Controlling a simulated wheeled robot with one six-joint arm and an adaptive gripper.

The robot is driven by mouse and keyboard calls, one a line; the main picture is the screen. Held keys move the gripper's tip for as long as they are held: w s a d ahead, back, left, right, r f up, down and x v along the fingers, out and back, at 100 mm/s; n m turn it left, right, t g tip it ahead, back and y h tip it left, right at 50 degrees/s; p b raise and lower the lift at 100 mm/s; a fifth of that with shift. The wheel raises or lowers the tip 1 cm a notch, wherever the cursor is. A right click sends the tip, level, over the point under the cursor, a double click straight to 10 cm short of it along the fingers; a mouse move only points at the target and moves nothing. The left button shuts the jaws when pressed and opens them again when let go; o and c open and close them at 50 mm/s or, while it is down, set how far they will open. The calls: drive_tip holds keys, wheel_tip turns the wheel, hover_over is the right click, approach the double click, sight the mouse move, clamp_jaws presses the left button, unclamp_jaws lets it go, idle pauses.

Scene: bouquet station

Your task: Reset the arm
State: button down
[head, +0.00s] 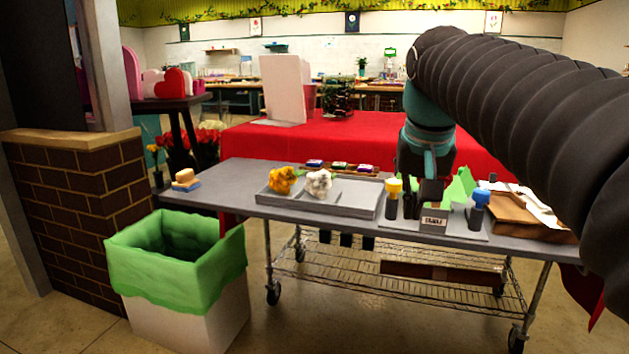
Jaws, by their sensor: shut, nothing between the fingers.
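My arm (500,80) comes in from the right as a thick black ribbed sleeve and bends down at a teal wrist (430,130). My gripper (425,178) points down over the right half of the grey cart top (225,180), behind a small labelled stand (433,221). It is shut and I see nothing held in it. Its fingertips are dark and partly merge with the dark items there, so I cannot tell their exact height above the cart.
Near my gripper stand a yellow-topped bottle (393,188), a blue-topped bottle (478,205) and green pieces (463,186). A brown box (510,214) is at right. A grey tray (352,199) holds yellow (282,179) and white flowers (318,182). A green-lined bin (175,260) stands front left.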

drive_tip(key=s+f+n+t, duration=0.1)
drive_tip(key=s+f+n, duration=0.1)
drive_tip(key=s+f, duration=1.5)
wheel_tip(320, 180, down, 5)
drive_tip(key=shift+s+d+r+t+y, duration=0.1)
drive_tip(key=shift+s+d+t+y, duration=0.1)
drive_tip(key=shift+t+y, duration=0.1)
